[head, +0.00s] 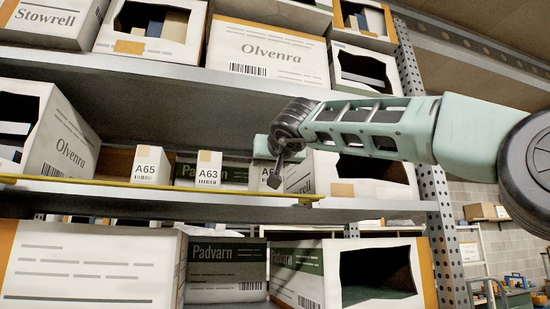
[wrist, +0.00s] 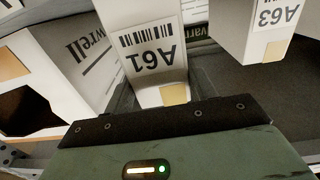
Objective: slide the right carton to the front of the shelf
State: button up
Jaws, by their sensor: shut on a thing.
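Three small white cartons with tan tape stand on the middle shelf (head: 370,204). The left one is marked A65 (head: 151,165) and the middle one A63 (head: 208,168). The right carton, marked A61 (wrist: 152,45), shows upside down in the wrist view, directly in front of the palm. In the head view my gripper (head: 268,176) mostly hides it. My gripper is shut on the A61 carton. The A63 carton also shows in the wrist view (wrist: 268,28), apart from my gripper.
A yellow strip (head: 120,187) runs along the shelf's front edge. A large open white box (head: 330,174) stands close to the right of my gripper. An Olvenra box (head: 62,150) stands at the left. Dark green Padvarn boxes stand behind the cartons. The shelf above (head: 180,77) limits height.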

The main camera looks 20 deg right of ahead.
jog(key=shift+s, duration=0.4)
jog(key=o, duration=1.3)
jog(key=s+b, duration=0.2)
jog(key=s, duration=0.3)
jog(key=s+b, duration=0.1)
jog(key=s, duration=0.5)
jog(key=s+b, duration=0.2)
jog(key=s, duration=0.4)
jog(key=shift+s+a+b, duration=0.2)
jog(key=shift+a+b, duration=0.1)
